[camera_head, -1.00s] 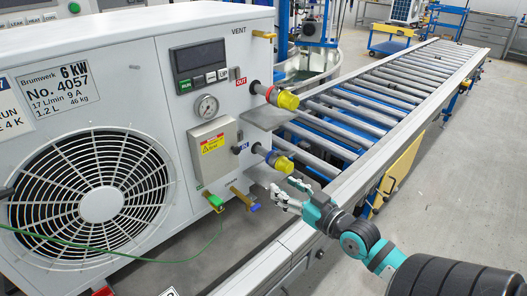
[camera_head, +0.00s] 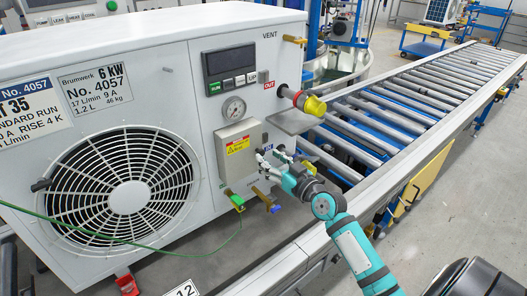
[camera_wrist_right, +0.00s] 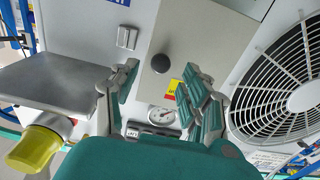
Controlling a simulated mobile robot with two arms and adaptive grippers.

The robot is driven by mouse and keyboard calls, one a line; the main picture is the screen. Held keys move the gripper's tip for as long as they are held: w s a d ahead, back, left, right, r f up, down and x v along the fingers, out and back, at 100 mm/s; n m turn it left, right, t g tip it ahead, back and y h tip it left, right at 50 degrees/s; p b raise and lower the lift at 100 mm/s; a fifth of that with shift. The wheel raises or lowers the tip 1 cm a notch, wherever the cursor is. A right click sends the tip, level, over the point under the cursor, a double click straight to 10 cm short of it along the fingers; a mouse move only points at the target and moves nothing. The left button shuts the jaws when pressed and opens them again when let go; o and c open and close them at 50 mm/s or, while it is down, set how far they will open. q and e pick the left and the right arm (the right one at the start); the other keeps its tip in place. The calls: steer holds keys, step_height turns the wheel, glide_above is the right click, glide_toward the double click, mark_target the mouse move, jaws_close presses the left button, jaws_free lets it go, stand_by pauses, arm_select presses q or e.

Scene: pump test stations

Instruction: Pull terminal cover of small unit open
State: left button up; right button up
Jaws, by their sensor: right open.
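The small unit (camera_head: 120,140) is a white cabinet with a large fan grille, a display and a gauge. Its terminal cover (camera_head: 238,142) is a grey box with a yellow-red label on the front panel, and it looks closed. In the right wrist view the cover (camera_wrist_right: 195,40) has a round black knob (camera_wrist_right: 160,63); my gripper mostly hides the knob in the head view. My right gripper (camera_head: 271,164) is at the cover's right side. In the wrist view its open fingers (camera_wrist_right: 160,80) lie on either side of the knob in the picture, with nothing held. My left gripper is out of view.
A yellow-capped port (camera_head: 312,104) sticks out above my right gripper, over a grey shelf (camera_head: 292,121). Another yellow cap (camera_head: 308,166) is partly behind the gripper. Coloured valves (camera_head: 236,200) sit below the cover. A roller conveyor (camera_head: 400,110) runs along the right.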

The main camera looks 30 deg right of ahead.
mark_target(262, 154)
steer(key=shift+w+a, duration=0.15)
steer(key=shift+w, duration=1.6)
jaws_close()
